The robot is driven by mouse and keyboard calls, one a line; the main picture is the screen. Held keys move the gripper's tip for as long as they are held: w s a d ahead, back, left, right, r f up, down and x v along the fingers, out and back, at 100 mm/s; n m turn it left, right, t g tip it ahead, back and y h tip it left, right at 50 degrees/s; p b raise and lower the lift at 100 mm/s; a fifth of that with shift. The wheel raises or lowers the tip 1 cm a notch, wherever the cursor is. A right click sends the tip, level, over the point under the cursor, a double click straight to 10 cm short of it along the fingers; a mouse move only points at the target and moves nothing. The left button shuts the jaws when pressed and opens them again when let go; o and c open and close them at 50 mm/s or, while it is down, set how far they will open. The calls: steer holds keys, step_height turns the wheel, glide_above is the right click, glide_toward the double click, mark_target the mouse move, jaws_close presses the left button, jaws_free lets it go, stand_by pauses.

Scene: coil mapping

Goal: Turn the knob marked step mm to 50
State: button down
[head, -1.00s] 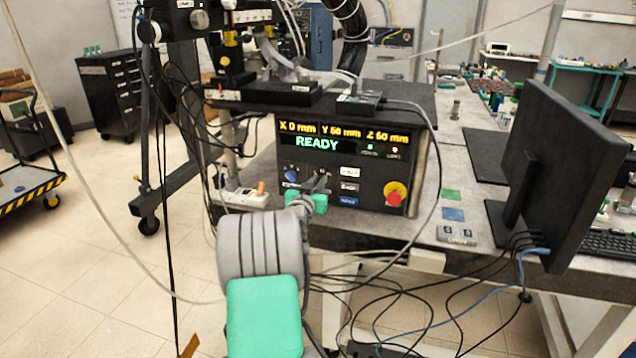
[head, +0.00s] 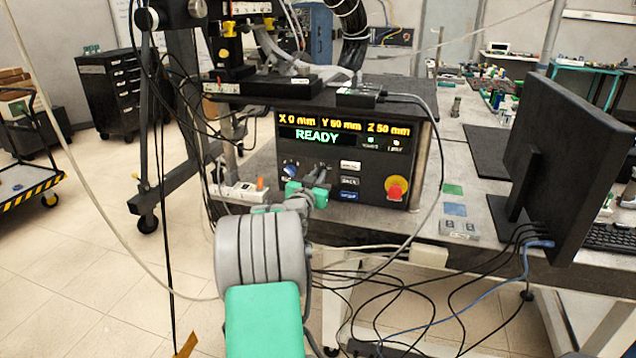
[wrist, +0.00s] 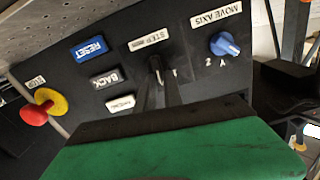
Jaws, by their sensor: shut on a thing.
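The step mm knob (wrist: 155,63) is a small dark knob on the black control panel, under the white STEP mm label (wrist: 149,39) in the wrist view. My gripper (wrist: 158,84) is shut on it, with its two dark fingers reaching to the knob and hiding part of it and its scale. The pointer setting cannot be read. In the head view my gripper (head: 319,173) is at the panel front and covers the knob. The panel display (head: 344,130) shows X 0 mm, Y 50 mm, Z 50 mm and READY.
The blue MOVE AXIS knob (wrist: 224,44) is beside the step knob. The RESET button (wrist: 91,48), BACK button (wrist: 106,78) and red emergency stop (wrist: 34,114) are on the other side. A monitor (head: 560,165) stands on the table at right. Loose cables hang below the table.

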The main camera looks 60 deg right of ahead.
steer(key=m+b, duration=0.2)
steer(key=b, duration=0.2)
steer(key=m+b, duration=0.3)
steer(key=b, duration=0.2)
steer(key=s+m+b, duration=0.1)
steer(key=m+b, duration=0.1)
steer(key=b, duration=0.2)
steer(key=shift+f+m, duration=0.3)
steer(key=shift+f, duration=0.05)
steer(key=shift+b, duration=0.3)
steer(key=c, duration=1.5)
jaws_free()
steer(key=shift+o, duration=0.2)
steer(key=shift+r, duration=0.1)
steer(key=s+a, duration=0.1)
steer(key=a, duration=0.6)
steer(key=shift+a, duration=0.3)
